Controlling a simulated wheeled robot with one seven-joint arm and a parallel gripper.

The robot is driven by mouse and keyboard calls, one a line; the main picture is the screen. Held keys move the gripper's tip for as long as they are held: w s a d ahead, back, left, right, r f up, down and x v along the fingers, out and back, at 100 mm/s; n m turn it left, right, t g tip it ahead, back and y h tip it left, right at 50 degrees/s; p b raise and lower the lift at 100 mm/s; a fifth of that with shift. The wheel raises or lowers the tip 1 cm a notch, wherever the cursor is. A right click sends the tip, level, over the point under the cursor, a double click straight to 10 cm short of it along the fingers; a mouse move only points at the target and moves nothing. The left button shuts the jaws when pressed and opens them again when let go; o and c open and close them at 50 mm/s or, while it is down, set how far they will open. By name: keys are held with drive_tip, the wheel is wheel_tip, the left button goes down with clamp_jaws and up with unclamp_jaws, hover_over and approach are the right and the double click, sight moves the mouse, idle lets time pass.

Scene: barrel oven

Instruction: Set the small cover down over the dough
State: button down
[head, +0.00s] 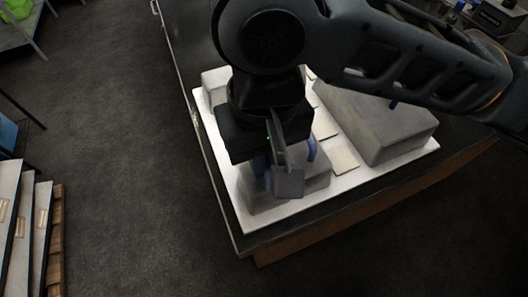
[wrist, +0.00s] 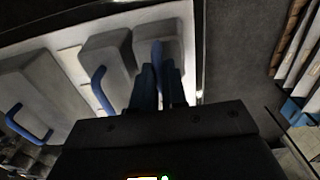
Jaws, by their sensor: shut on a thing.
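The small cover (wrist: 171,30) is a grey block-like box with an upright blue handle (wrist: 157,50), at the top middle of the wrist view. My gripper (wrist: 158,88) has its blue fingers shut at that handle. In the head view my gripper (head: 285,160) points down over the front left of the white board (head: 247,212). A grey cover body (head: 312,190) shows beneath it, partly hidden by my wrist. I cannot tell whether the held cover touches the board. No dough shows in either view; anything under the covers is hidden.
A grey cover with a blue handle (wrist: 108,58) stands close beside the held one. A large grey cover (head: 375,120) stands on the board's right. Another pale box (head: 212,80) is at the back left. A flat pale tile (head: 344,161) lies between. Stacked panels (head: 25,215) stand left.

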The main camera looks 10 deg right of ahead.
drive_tip(key=shift+f, duration=0.25)
drive_tip(key=c, duration=1.1)
unclamp_jaws()
drive_tip(key=shift+r+p, duration=0.45)
drive_tip(key=shift+r, duration=3.45)
